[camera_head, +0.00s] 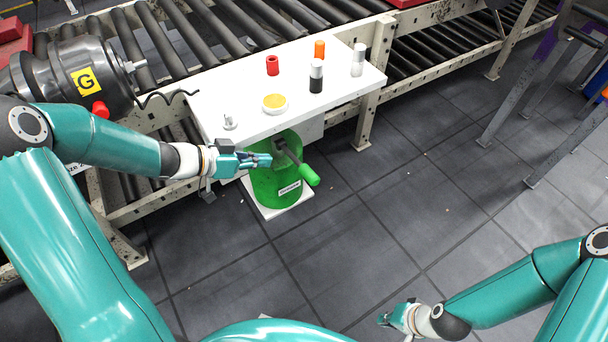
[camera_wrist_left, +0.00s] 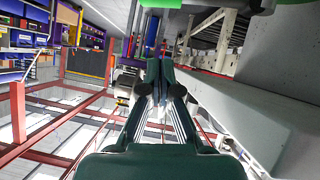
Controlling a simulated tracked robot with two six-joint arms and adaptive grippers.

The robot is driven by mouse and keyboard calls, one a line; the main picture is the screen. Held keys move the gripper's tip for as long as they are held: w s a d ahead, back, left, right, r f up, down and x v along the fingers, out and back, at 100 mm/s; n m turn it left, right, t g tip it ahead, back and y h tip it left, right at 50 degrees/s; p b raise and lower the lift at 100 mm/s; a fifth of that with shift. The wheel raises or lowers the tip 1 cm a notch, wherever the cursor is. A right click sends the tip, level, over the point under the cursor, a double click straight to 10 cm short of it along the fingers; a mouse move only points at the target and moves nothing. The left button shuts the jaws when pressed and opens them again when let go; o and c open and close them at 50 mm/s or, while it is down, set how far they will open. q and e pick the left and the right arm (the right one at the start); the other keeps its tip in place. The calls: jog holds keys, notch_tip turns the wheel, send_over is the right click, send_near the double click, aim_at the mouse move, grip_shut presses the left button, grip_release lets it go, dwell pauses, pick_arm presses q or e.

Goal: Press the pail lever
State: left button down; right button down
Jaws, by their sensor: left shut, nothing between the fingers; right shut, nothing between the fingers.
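The green pail (camera_head: 268,190) stands on a white base plate (camera_head: 293,204) at the front edge of the white table, with a small label on its front. Its lever (camera_head: 309,175) has a green grip that sticks out to the lower right from a dark bracket. My left gripper (camera_head: 266,160) is shut and empty, at the pail's upper left, with its tips near the bracket; I cannot tell if they touch. In the left wrist view its shut fingers (camera_wrist_left: 160,70) show, with green parts at the top edge. My right gripper (camera_head: 384,318) is shut and empty over the floor, far from the pail.
The white table (camera_head: 215,105) holds a yellow-topped dish (camera_head: 275,103), a red piece (camera_head: 272,65), an orange cylinder (camera_head: 319,50), a black-and-silver cylinder (camera_head: 316,77) and a silver one (camera_head: 358,60). A roller conveyor (camera_head: 215,40) runs behind. A dark motor (camera_head: 75,75) is at left.

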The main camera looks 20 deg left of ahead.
aim_at(300, 169)
dwell(0.4)
